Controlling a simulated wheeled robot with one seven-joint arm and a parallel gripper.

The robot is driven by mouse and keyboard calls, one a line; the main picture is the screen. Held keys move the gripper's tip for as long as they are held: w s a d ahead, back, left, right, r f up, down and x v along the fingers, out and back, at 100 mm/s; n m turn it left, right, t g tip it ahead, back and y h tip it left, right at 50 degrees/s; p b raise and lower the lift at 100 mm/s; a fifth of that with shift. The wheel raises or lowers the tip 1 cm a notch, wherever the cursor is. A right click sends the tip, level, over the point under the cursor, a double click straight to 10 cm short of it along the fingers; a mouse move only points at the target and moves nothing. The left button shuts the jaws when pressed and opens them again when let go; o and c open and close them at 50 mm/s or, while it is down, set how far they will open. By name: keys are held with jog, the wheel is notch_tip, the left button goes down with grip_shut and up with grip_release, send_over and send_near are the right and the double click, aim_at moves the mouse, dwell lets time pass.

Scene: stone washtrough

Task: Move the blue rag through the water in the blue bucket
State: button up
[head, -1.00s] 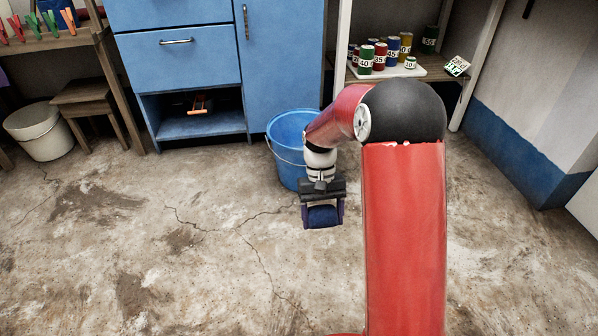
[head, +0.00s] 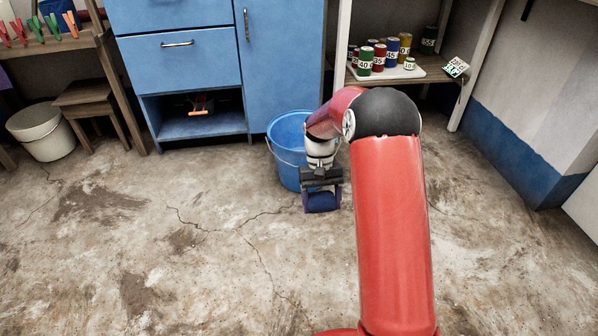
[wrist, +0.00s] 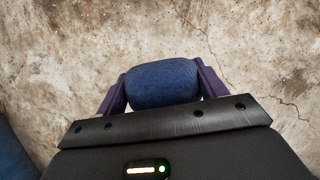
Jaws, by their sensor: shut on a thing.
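The blue rag (head: 321,201) is a dark blue rounded bundle. My gripper (head: 321,198) is shut on it, with a purple finger on each side. The wrist view shows the rag (wrist: 163,84) between the two fingers, with bare floor beyond it. The blue bucket (head: 287,161) stands on the floor against the front of the blue cabinet. My gripper and the rag are on the near side of the bucket, toward its right, and partly cover it. My arm hides the right part of the bucket's rim, and the water cannot be made out.
A blue cabinet (head: 181,72) stands behind the bucket. A shelf with several numbered cans (head: 392,50) on a white tray is at the back right. A white bucket (head: 42,131) and a wooden stool (head: 90,97) stand at the left. The cracked floor in front is clear.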

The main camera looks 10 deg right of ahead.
jog(key=s+a, duration=0.1)
jog(key=s, duration=0.5)
jog(key=shift+a, duration=0.1)
jog(key=shift+w+d+p, duration=0.2)
jog(key=shift+w+p, duration=0.1)
jog(key=shift+w, duration=0.7)
jog(key=shift+w+d+p, duration=0.2)
jog(key=shift+w+p, duration=0.1)
jog(key=shift+w, duration=0.7)
jog(key=shift+w+d+p, duration=0.2)
jog(key=shift+w+p, duration=0.1)
jog(key=shift+w, duration=0.7)
jog(key=shift+s, duration=0.15)
jog(key=s, duration=0.2)
jog(key=s+a, duration=0.1)
jog(key=s, duration=0.2)
jog(key=shift+s+a, duration=0.1)
jog(key=shift+s, duration=0.2)
